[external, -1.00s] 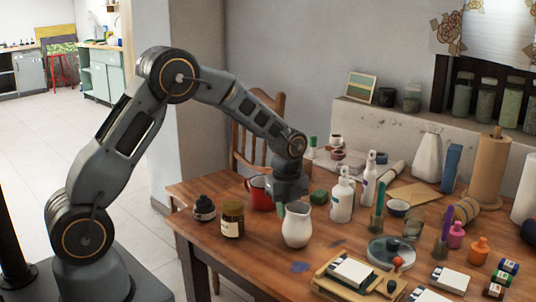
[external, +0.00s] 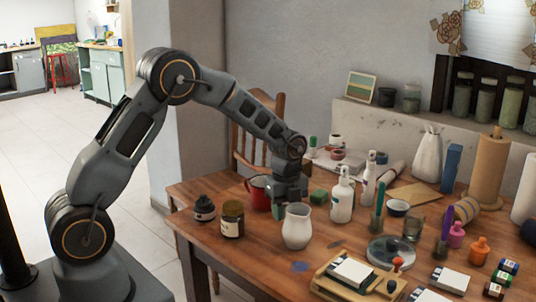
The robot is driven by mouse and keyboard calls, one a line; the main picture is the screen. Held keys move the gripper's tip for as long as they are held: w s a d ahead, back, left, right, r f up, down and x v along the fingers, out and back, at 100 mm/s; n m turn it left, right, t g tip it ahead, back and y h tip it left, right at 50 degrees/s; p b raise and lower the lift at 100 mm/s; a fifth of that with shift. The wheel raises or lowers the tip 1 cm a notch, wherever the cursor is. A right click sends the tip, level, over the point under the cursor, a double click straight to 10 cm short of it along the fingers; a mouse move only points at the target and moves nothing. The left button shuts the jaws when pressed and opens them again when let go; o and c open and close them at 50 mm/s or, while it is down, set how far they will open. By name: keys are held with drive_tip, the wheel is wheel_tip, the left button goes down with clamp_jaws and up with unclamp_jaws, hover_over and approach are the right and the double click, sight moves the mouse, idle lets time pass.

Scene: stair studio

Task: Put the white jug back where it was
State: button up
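The white jug (external: 297,228) stands upright on the wooden table, near its front left part. My gripper (external: 287,205) points down just behind the jug's rim, from the upper left. One greenish fingertip shows at the left of the rim; the other is hidden behind the jug. I cannot tell whether the fingers touch the jug or how far apart they are. The jug's far side is hidden.
A red mug (external: 259,192) stands close to the left of my gripper. A brown jar (external: 232,219) and a dark bottle (external: 204,208) are left of the jug. A white pump bottle (external: 342,197) is at its right.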

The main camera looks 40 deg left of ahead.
wheel_tip(320, 180, up, 12)
drive_tip(key=shift+f, duration=0.2)
drive_tip(key=s+a+r+n+t, duration=0.1)
drive_tip(key=s+a+n, duration=0.3)
drive_tip(key=s+n, duration=0.7)
drive_tip(key=s+a+r+n+t, duration=0.2)
drive_tip(key=s+a+n, duration=0.3)
drive_tip(key=s+n, duration=0.6)
drive_tip(key=shift+s+r+n, duration=0.3)
drive_tip(key=shift+s+r, duration=0.2)
drive_tip(key=shift+r, duration=0.15)
